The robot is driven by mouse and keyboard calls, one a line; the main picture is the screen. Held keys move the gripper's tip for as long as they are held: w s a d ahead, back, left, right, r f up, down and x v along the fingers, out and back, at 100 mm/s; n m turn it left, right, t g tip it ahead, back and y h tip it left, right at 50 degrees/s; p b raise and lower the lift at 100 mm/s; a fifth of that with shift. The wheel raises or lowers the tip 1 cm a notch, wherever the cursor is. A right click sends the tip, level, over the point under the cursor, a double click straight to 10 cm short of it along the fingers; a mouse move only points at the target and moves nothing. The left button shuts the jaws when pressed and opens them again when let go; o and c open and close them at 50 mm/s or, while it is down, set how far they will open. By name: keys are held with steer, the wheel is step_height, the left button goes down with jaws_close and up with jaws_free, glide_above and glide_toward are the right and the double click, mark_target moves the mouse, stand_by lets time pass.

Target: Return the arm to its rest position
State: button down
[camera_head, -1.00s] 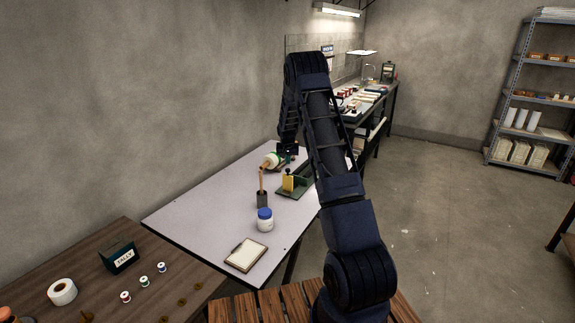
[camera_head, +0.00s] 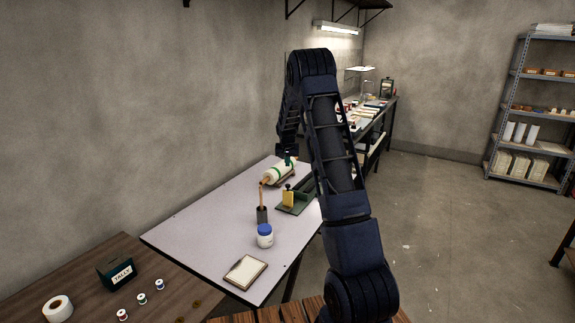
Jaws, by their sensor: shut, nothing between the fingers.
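My arm reaches up and over the pale table (camera_head: 200,225), bent at a high elbow. My gripper (camera_head: 287,156) hangs at its far end, just above a white roll (camera_head: 275,174) with green bands. The gripper is small and dark here; it is shut and empty. The roll lies at the table's back, with a wooden end sticking out at its left. Whether the green piece at the gripper touches the roll is hard to tell. My forearm hides the table's right side.
A green-based stand with a yellow block (camera_head: 288,199), a dark cup with a stick (camera_head: 262,214), a blue-lidded jar (camera_head: 265,236) and a clipboard (camera_head: 245,271) stand on the table. A brown table (camera_head: 75,300) is at lower left.

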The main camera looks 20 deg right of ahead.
steer(key=s+a+r+n+y, duration=0.1)
steer(key=s+r, duration=1)
steer(key=s, duration=0.2)
steer(key=s+a+r, duration=0.2)
steer(key=s+r, duration=0.9)
steer(key=s, duration=0.3)
steer(key=s+a+n, duration=0.2)
steer(key=s, duration=2.8)
steer(key=shift+s+a+r+n+t, duration=0.15)
steer(key=shift+s+n+t, duration=0.15)
steer(key=shift+t, duration=0.1)
